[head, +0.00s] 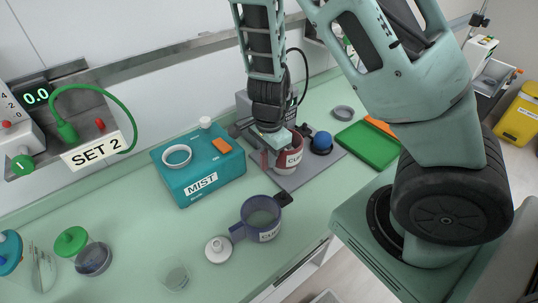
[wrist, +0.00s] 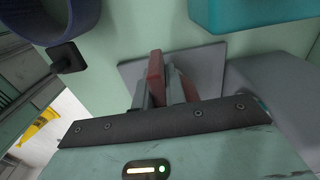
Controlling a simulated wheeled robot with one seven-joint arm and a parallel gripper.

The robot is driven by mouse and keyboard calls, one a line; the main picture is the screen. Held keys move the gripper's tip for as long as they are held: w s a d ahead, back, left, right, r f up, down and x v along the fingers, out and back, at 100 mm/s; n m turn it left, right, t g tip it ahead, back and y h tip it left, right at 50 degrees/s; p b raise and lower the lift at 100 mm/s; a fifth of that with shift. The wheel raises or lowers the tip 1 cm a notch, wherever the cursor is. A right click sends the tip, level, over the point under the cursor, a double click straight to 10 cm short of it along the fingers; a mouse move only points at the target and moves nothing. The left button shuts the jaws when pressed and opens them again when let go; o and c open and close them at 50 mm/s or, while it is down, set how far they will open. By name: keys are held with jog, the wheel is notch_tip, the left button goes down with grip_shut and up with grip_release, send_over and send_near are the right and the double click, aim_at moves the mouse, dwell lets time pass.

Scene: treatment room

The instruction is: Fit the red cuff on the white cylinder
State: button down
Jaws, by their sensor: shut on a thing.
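The red cuff (head: 291,160) is a dark red ring-like piece with a white label, at or over the grey plate right of the teal box. My gripper (head: 268,144) points down and is shut on its wall, at its left side. In the wrist view the red cuff (wrist: 155,72) shows between and beside the fingertips (wrist: 166,88), in front of the grey plate. I cannot tell whether the cuff touches the plate. A small white cylinder-like piece (head: 205,122) stands by the teal box's back edge; I cannot tell whether it is the task's cylinder.
The teal MIST box (head: 201,184) carries a white ring and an orange block. A blue ball (head: 322,140) and green tray (head: 366,147) are right. The grey plate (head: 314,161) is partly clear.

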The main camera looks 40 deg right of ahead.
jog(key=shift+f+b, duration=1.55)
jog(key=shift+f, duration=0.35)
dwell(0.4)
jog(key=c, duration=1.4)
grip_release()
jog(key=shift+o, duration=0.2)
notch_tip(320, 180, up, 7)
jog(key=p, duration=0.7)
jog(key=shift+r, duration=0.1)
